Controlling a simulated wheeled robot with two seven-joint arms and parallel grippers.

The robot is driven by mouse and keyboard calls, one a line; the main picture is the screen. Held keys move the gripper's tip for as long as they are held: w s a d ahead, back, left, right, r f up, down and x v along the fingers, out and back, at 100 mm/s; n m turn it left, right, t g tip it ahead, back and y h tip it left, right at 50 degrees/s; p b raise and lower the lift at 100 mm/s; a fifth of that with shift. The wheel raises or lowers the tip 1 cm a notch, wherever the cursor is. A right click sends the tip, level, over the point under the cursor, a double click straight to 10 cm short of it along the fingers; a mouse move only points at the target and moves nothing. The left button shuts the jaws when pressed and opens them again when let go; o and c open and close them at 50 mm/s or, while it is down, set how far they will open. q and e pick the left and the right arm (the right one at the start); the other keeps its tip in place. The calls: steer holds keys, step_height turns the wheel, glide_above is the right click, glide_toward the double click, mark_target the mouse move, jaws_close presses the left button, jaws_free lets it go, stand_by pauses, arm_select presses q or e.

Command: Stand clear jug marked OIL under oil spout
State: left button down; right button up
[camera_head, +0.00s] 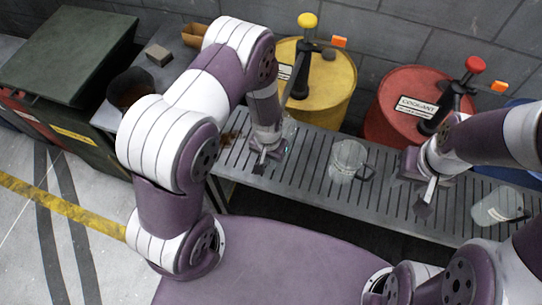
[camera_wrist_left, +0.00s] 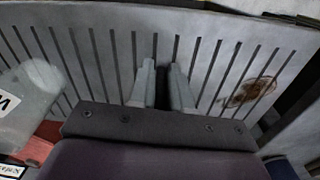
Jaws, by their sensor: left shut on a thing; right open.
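My left gripper (camera_head: 262,160) is low over the slotted shelf, in front of the yellow drum (camera_head: 335,85). It is shut on a dark piece, seen between its fingers in the left wrist view (camera_wrist_left: 162,88). A clear jug (camera_head: 290,127) shows just behind the gripper, mostly hidden; the dark piece seems to be its handle. Its marking is not readable. The yellow drum has a black tap with a yellow knob (camera_head: 307,20). A second clear jug (camera_head: 347,160) stands mid-shelf; the left wrist view shows a clear jug with a partly cut letter (camera_wrist_left: 22,95). My right gripper (camera_head: 427,192) is open and empty.
A red drum (camera_head: 395,105) labelled COOLANT stands behind the shelf (camera_head: 310,180). A third clear jug (camera_head: 495,207) stands at the right. A brown stain (camera_wrist_left: 252,92) marks the shelf. A dark pot (camera_head: 131,90) and green bin (camera_head: 70,50) are at the left.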

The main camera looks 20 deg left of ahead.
arm_select(q)
steer(key=shift+w+f, duration=0.1)
steer(key=shift+f, duration=0.05)
steer(key=c, duration=1.1)
jaws_free()
step_height(320, 180, up, 16)
steer(key=a, duration=0.1)
steer(key=shift+n+t, duration=0.7)
steer(key=s+a+r, duration=0.1)
steer(key=s+r, duration=0.1)
steer(key=s+a+r, duration=0.1)
steer(key=s+r, duration=0.2)
steer(key=s+a+r, duration=0.2)
steer(key=shift+s+r, duration=0.15)
steer(key=shift+s, duration=0.2)
